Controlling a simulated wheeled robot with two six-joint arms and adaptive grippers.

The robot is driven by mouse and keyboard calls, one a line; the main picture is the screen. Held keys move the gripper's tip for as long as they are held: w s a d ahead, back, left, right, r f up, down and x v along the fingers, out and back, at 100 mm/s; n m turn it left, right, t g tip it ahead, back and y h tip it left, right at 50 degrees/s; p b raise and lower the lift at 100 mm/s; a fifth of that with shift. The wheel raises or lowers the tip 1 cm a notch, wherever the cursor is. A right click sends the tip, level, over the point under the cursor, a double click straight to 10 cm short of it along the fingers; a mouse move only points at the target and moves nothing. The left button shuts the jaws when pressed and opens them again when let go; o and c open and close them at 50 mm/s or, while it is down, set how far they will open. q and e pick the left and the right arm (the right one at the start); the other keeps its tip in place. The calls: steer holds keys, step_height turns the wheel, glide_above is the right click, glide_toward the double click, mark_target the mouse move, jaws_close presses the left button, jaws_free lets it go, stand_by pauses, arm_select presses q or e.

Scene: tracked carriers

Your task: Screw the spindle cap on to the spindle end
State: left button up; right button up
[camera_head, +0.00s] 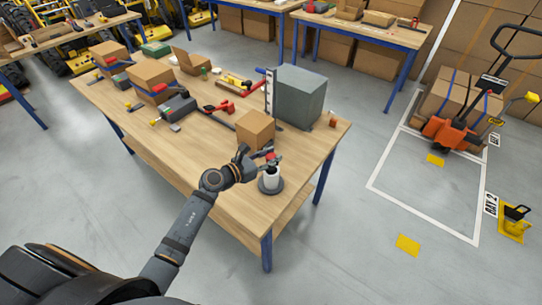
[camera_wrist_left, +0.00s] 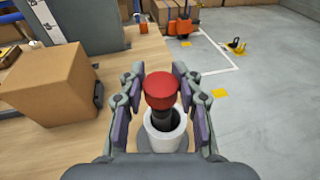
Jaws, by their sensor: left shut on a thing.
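The spindle cap is a red round knob (camera_wrist_left: 162,90); in the head view it shows as a small red spot (camera_head: 270,156). My left gripper (camera_wrist_left: 163,98) is shut on the red cap, with a finger on each side of it. The cap is above a white cylinder (camera_wrist_left: 165,132) with a dark inside, which stands on a dark round base (camera_head: 270,187) near the table's front right corner. A dark shaft shows below the cap inside the white cylinder. I cannot tell whether the cap touches the spindle end. My right gripper is not in view.
A cardboard box (camera_head: 255,129) stands just behind my left gripper, with a large grey-green block (camera_head: 300,97) behind it. Tools and more boxes lie along the wooden table (camera_head: 225,185). Open floor lies to the right, with an orange pallet jack (camera_head: 449,134).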

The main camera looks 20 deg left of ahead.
arm_select(q)
steer(key=shift+f+b, duration=1.15)
steer(key=shift+f, duration=0.2)
steer(key=o, duration=0.9)
steer(key=shift+r, duration=0.1)
steer(key=shift+o, duration=0.2)
steer(key=shift+s+a, duration=0.2)
steer(key=shift+s, duration=0.05)
steer(key=v, duration=1.1)
steer(key=shift+s, duration=0.2)
steer(key=shift+a, duration=0.15)
